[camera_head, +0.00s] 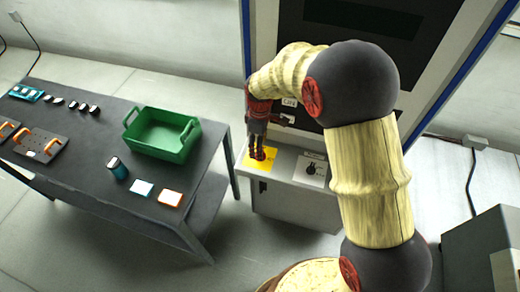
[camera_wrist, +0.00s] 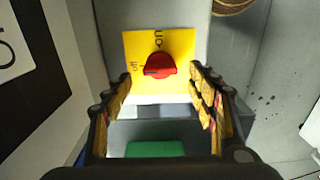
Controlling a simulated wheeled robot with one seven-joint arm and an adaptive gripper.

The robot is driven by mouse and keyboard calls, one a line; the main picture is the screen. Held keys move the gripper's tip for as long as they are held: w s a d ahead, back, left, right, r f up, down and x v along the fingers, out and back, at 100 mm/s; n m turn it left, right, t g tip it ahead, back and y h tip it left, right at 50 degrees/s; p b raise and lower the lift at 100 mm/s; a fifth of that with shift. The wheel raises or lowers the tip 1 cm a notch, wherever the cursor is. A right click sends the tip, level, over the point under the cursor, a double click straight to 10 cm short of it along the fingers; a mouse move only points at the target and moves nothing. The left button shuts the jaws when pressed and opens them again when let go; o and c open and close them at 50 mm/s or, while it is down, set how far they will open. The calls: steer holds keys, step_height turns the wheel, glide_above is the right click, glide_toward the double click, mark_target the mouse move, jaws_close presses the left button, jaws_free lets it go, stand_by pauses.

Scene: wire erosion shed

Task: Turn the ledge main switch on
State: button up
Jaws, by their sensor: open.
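The ledge main switch is a red rotary knob (camera_wrist: 160,66) on a yellow plate (camera_wrist: 184,42) marked "on" and "off". In the wrist view the knob's dark mark lies on its left side, towards the "off" label. In the head view the yellow plate (camera_head: 271,165) is on the light grey ledge of the machine, partly hidden by my gripper (camera_head: 257,155). My gripper points down over the knob. In the wrist view my gripper (camera_wrist: 160,78) is open, with one finger on each side of the knob and visible gaps between; whether the fingertips reach its height is unclear.
A black knob (camera_head: 311,169) on a white plate sits right of the yellow plate on the ledge. The machine front rises behind. At left, a dark table (camera_head: 98,150) carries a green crate (camera_head: 187,135), a dark can (camera_head: 118,169) and small items. A grey box (camera_head: 480,250) stands at right.

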steer(key=shift+f, duration=1.55)
steer(key=shift+c, duration=0.8)
steer(key=c, duration=1)
